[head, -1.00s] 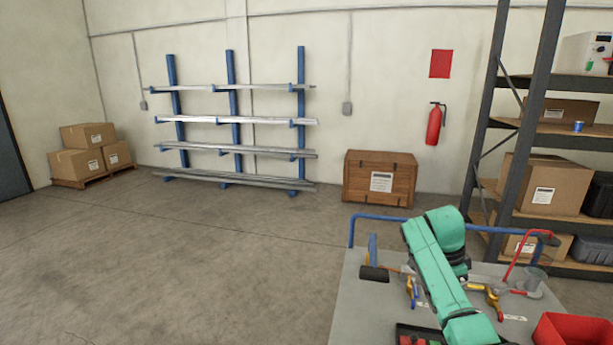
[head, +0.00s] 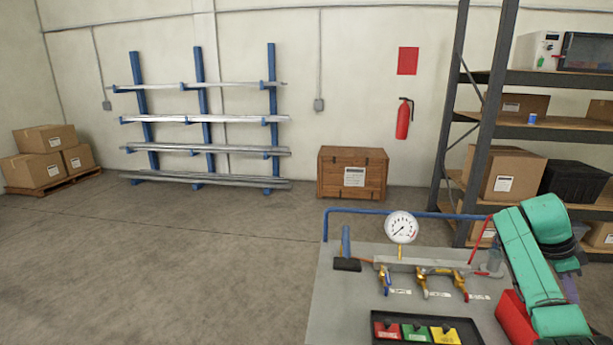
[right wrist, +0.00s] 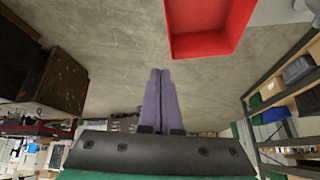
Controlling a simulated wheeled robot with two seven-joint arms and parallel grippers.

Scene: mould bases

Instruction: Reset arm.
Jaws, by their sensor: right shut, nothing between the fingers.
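My right arm (head: 530,265), green, stands at the right of the head view, over the right side of the grey workbench (head: 335,300). My right gripper (right wrist: 160,76) shows in the right wrist view with its two purple fingers together and nothing between them. In the head view the gripper is mostly hidden behind the arm. A red bin (right wrist: 208,48) appears above and right of the fingertips in the wrist view, apart from them. The same bin in the head view (head: 513,316) is partly covered by my arm. My left gripper is not in view.
On the bench are a pressure gauge (head: 401,227), a manifold with valves (head: 424,266), a hammer (head: 347,262) and a black tray (head: 468,325) with red, green and yellow compartments. A blue rail (head: 375,211) runs along the far edge. Shelving (head: 480,130) stands behind right.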

